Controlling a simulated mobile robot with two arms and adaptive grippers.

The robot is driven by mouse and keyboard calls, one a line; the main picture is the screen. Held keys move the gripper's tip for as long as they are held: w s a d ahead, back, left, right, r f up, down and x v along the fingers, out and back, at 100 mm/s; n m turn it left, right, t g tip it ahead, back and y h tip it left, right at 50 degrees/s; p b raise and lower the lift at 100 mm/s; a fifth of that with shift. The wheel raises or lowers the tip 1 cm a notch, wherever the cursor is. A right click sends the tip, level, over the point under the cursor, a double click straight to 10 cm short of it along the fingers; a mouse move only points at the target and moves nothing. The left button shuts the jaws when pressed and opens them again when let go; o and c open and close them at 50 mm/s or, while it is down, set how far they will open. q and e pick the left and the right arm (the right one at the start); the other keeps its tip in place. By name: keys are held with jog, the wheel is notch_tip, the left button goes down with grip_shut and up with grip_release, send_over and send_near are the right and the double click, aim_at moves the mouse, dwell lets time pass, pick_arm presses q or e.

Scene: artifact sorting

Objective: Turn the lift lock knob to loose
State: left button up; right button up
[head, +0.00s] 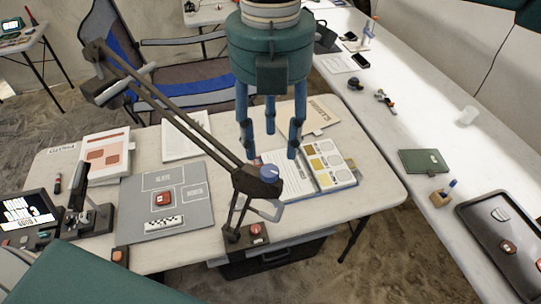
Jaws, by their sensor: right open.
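A blue round knob (270,172) with a small pale mark sits on the dark joint of a jointed stand arm (180,115). I take it for the lift lock knob; its loose or tight setting is too small to read. My right gripper (268,150) hangs from the top centre, with a teal body and blue fingers pointing down. It is open and empty. Its fingertips appear just above the knob in the picture, with no clear contact. My left gripper does not show.
The stand's base (247,237) is at the white table's (370,185) front edge. A grey mat (195,222), an open booklet (327,168) and papers lie around it. A second long table (425,125) on the right holds a dark tray (475,222) and a green book (423,162).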

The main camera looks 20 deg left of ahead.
aim_at(271, 169)
notch_tip(271, 169, down, 5)
jog(key=shift+s+f+p, duration=0.1)
jog(key=shift+f+p, duration=0.05)
jog(key=shift+p, duration=0.85)
jog(key=shift+f, duration=0.65)
